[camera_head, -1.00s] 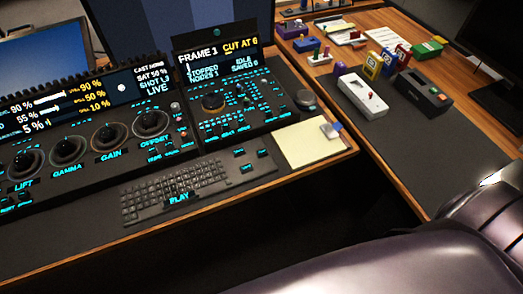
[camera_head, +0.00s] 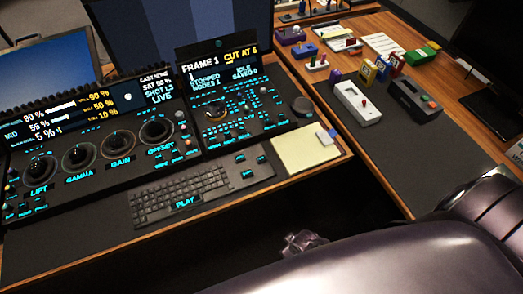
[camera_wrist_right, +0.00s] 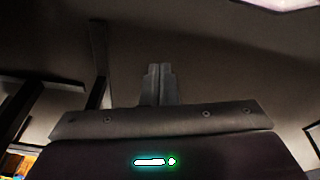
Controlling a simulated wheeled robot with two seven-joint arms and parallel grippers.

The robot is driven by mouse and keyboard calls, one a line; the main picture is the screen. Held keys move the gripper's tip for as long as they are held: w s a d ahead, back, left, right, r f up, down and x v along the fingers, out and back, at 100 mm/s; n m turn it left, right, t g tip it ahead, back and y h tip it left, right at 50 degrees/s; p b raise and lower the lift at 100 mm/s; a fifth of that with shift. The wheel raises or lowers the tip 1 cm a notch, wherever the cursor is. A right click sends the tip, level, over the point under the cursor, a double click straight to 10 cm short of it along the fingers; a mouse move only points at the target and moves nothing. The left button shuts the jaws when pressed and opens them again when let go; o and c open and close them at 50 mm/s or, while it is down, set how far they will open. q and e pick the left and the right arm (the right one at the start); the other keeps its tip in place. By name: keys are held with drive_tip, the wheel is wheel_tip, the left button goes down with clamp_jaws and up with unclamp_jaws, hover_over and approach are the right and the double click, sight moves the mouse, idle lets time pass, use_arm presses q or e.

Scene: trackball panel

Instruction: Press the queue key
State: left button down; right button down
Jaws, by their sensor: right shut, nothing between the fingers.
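The control panel (camera_head: 199,135) with a small round ball or dial and rows of tiny glowing keys stands in the middle left of the head view. Its screen (camera_head: 218,66) reads "FRAME 1", "CUT AT 6", "STOPPED" and "IDLE". The key labels are too small to read, so I cannot tell which is the queue key. My right gripper (camera_wrist_right: 158,84) shows shut and empty in the right wrist view, with dark surfaces beyond it. My right arm fills the lower right of the head view. My left gripper is out of view.
A keyboard (camera_head: 180,194) marked "PLAY" lies in front of the panels, with a notepad (camera_head: 305,152) to its right. A grading panel (camera_head: 95,135) with several large dials is at left. Small devices, including a white box (camera_head: 357,104), stand on the right desk. Its dark mat (camera_head: 400,150) is mostly clear.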

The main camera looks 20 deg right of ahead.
drive_tip(key=w+a+r+t+p, duration=0.1)
drive_tip(key=w+r+p, duration=0.15)
drive_tip(key=r, duration=0.35)
drive_tip(key=w+r+p, duration=0.1)
drive_tip(key=w+r, duration=0.3)
drive_tip(key=r, duration=0.3)
wheel_tip(320, 180, up, 26)
drive_tip(key=n+t+y+p, duration=0.3)
drive_tip(key=n+y+p, duration=0.45)
drive_tip(key=n, duration=0.65)
hover_over(265, 159)
drive_tip(key=p, duration=0.2)
drive_tip(key=shift+s+h, duration=0.1)
drive_tip(key=shift+h, duration=0.65)
drive_tip(key=shift+f+b, duration=0.1)
drive_tip(key=shift+b, duration=0.25)
wheel_tip(265, 159, down, 8)
drive_tip(key=b, duration=0.7)
drive_tip(key=shift+f, duration=0.3)
